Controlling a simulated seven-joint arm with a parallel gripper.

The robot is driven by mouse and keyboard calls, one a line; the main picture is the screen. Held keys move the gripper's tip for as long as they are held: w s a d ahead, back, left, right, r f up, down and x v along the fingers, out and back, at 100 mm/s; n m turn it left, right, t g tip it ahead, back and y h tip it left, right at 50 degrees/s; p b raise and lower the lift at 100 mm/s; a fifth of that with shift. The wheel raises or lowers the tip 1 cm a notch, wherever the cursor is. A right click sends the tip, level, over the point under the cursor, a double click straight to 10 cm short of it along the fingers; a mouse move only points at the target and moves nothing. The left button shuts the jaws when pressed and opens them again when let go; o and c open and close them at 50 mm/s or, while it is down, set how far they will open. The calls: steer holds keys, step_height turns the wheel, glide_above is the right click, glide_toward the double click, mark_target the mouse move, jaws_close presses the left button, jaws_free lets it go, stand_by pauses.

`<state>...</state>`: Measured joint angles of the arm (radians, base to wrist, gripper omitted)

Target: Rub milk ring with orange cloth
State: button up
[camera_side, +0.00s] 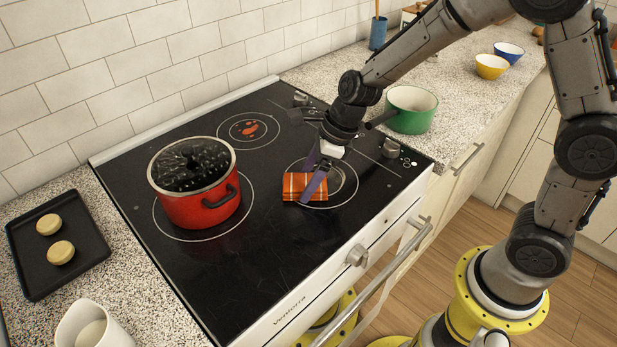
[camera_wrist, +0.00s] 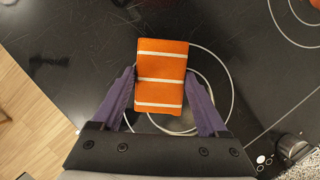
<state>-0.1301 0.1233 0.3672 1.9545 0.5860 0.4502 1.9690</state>
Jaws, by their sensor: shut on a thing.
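The orange cloth (camera_side: 293,187) is a folded, white-striped pad at the left part of the front right burner ring. My gripper (camera_side: 305,186) points down at it, with its purple fingers on either side. In the wrist view the cloth (camera_wrist: 161,63) sits between the fingertips (camera_wrist: 160,78), and my gripper is shut on it. A pale ring (camera_side: 344,175), which looks like the milk ring, shows inside the burner marking, right of the cloth. Part of it is hidden by the cloth and fingers. I cannot tell whether the cloth presses on the glass.
A reddish spill (camera_side: 248,130) lies on the back left burner. A green pan (camera_side: 411,113) stands on the counter behind my gripper. The black cooktop (camera_side: 260,255) is clear in front.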

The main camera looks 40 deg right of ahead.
mark_target(333, 170)
steer(key=shift+d, duration=4.7)
steer(key=shift+s+a, duration=0.1)
steer(key=shift+s, duration=0.1)
steer(key=shift+a, duration=5.4)
steer(key=shift+d, duration=5.55)
step_height(333, 170, up, 8)
